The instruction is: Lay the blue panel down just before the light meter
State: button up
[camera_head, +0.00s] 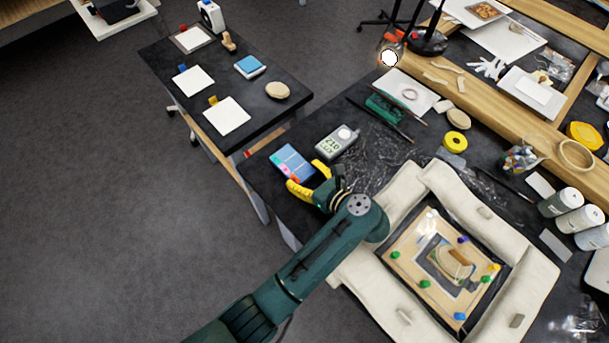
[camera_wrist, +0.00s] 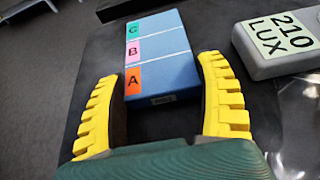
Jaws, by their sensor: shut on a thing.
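The blue panel (camera_head: 292,159) is a flat blue block with coloured tabs, at the left corner of the dark worktable. In the wrist view the panel (camera_wrist: 165,62) shows tabs C, B and A along its left side. My gripper (camera_head: 309,179) has its yellow fingers on either side of the panel's near end and is shut on it. The grey light meter (camera_head: 336,142) lies just to the right of the panel, a small gap apart. Its display reads 210 LUX in the wrist view (camera_wrist: 285,38). Whether the panel touches the table is hard to tell.
A padded frame (camera_head: 540,265) around a painted board lies right of my arm. A green object (camera_head: 383,108) and thin tools lie beyond the meter. Clear crumpled film (camera_head: 375,150) lies right of it. A side table (camera_head: 180,60) stands at the back left.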

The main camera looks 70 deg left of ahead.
jog(key=o, duration=1.2)
jog(key=shift+r, duration=0.1)
jog(key=p+v, duration=0.3)
jog(key=v, duration=0.9)
